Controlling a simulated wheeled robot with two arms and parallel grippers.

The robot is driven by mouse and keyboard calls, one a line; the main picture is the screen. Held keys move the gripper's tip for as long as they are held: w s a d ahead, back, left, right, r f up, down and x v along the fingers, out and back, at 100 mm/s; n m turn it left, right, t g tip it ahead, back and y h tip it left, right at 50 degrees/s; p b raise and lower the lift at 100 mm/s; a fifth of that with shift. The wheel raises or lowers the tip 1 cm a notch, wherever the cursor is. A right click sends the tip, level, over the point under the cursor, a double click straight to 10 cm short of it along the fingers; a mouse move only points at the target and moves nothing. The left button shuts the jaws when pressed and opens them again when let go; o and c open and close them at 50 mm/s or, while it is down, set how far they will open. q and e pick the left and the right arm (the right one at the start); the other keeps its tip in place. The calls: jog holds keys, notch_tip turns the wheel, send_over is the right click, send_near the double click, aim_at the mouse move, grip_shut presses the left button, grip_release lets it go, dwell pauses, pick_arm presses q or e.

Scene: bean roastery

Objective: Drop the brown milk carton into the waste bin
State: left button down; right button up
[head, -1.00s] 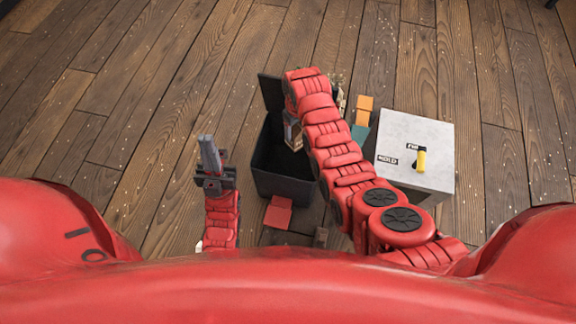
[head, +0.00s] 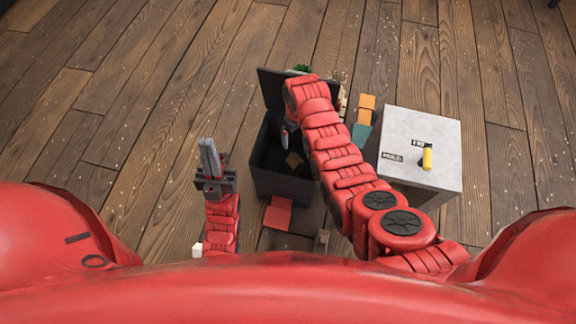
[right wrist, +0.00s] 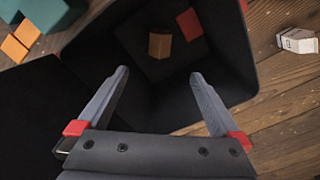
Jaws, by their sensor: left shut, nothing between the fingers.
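The brown milk carton (head: 294,161) lies inside the dark waste bin (head: 283,184), low in its interior; the right wrist view also shows it there (right wrist: 160,45). The bin's lid (head: 270,88) stands open at the back. My right gripper (right wrist: 159,75) is open and empty over the bin's opening, its fingers pointing in, with the carton beyond and apart from the tips. In the head view my right arm partly covers the bin. My left gripper (head: 208,145) is shut and empty, left of the bin and pointing up in the picture.
A grey box (head: 430,150) with a yellow handle stands right of my right arm. Orange (head: 366,102) and teal (head: 361,135) pieces lie beside it. A red piece (head: 277,215) is at the bin's front. A small white carton (right wrist: 298,40) lies on the floor. The floor at left is clear.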

notch_tip(320, 180, up, 18)
jog(key=p, duration=0.7)
jog(key=shift+f+p, duration=0.25)
jog(key=shift+p, duration=0.1)
jog(key=shift+s+f, duration=0.1)
